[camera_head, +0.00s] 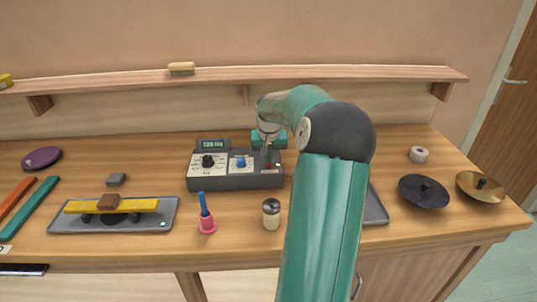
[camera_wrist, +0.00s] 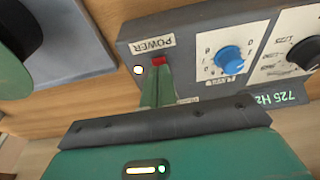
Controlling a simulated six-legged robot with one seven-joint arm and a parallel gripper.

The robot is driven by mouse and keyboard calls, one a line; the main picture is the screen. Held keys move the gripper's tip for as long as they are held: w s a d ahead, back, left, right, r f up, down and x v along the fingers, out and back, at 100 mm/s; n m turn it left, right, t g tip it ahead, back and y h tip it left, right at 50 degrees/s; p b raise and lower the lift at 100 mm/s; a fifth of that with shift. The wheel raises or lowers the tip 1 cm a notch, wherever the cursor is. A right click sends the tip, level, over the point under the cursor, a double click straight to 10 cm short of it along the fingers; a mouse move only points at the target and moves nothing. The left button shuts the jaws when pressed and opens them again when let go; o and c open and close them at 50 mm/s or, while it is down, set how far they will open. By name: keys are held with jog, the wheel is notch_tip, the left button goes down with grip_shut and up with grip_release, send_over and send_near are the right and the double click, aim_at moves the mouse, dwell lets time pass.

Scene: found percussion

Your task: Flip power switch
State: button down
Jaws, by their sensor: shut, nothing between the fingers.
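The grey control box (camera_head: 235,182) stands on the wooden bench, with a display reading about 725 Hz (camera_head: 212,144) and two knobs. In the wrist view, its panel (camera_wrist: 190,38) appears upside down. The red power switch (camera_wrist: 158,61) sits beside the POWER label (camera_wrist: 153,45). A small pale round indicator (camera_wrist: 138,70) is beside the switch. My gripper (camera_wrist: 158,70) is shut and empty, its green fingertips right at the switch. Whether they touch it I cannot tell. In the head view my gripper (camera_head: 268,154) points down over the box's right end.
The blue knob (camera_wrist: 230,59) is close to the fingers, with a black knob (camera_wrist: 304,52) beyond it. A shaker (camera_head: 271,214) and a pink holder (camera_head: 207,224) stand in front of the box. A shelf (camera_head: 130,78) runs along the wall behind.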

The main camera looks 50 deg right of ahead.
jog(key=shift+s+a+f+t+h, duration=0.2)
jog(key=shift+a+f+t+h, duration=0.1)
jog(key=shift+f+h, duration=0.1)
jog(key=shift+w+d, duration=0.1)
jog(key=shift+d, duration=0.05)
jog(key=shift+w+d+r, duration=0.2)
jog(key=shift+w+d, duration=0.3)
jog(key=shift+d, duration=0.05)
dwell(0.3)
